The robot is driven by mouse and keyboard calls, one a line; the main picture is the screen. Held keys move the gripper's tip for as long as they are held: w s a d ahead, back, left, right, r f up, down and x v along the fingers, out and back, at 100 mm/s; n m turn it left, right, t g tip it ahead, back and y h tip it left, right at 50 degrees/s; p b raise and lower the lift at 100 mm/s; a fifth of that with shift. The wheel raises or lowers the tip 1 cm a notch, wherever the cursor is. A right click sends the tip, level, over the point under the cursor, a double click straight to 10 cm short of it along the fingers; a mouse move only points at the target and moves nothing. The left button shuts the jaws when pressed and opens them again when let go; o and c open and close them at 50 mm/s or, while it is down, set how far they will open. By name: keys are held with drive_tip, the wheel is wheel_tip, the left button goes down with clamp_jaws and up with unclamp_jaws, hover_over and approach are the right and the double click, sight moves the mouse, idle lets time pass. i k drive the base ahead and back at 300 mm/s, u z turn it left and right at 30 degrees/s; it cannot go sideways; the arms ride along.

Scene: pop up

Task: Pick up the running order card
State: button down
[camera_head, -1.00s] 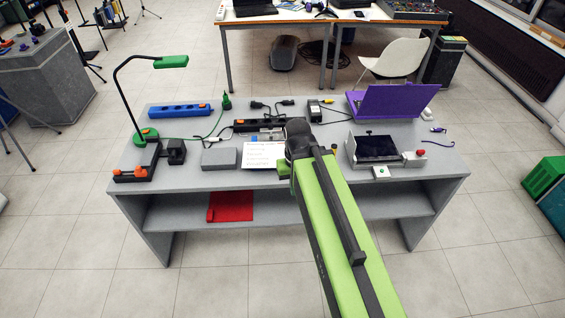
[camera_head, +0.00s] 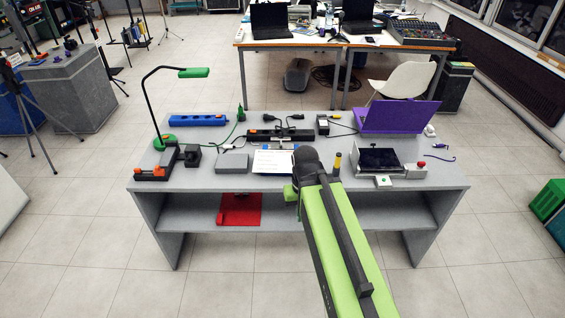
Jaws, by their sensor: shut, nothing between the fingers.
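The likely running order card is a white sheet with faint lines of writing (camera_head: 272,161), lying flat on the grey table near its front edge, left of my arm. Its right edge is close to my wrist. My gripper (camera_head: 291,193) shows as a small green part at the end of my green arm, at the table's front edge just below and right of the sheet. It is shut and holds nothing. My wrist hides most of the fingers, and I cannot tell its height above the table.
The grey table (camera_head: 330,190) has a lower shelf with a red item (camera_head: 240,209). A grey box (camera_head: 231,163) lies left of the sheet. A black screen device (camera_head: 379,160) and purple laptop (camera_head: 398,117) stand right. A black power strip (camera_head: 280,134) lies behind the sheet.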

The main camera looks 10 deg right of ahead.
sight(265, 161)
drive_tip(key=u, duration=1.95)
drive_tip(key=i, duration=1.35)
drive_tip(key=z, duration=1.5)
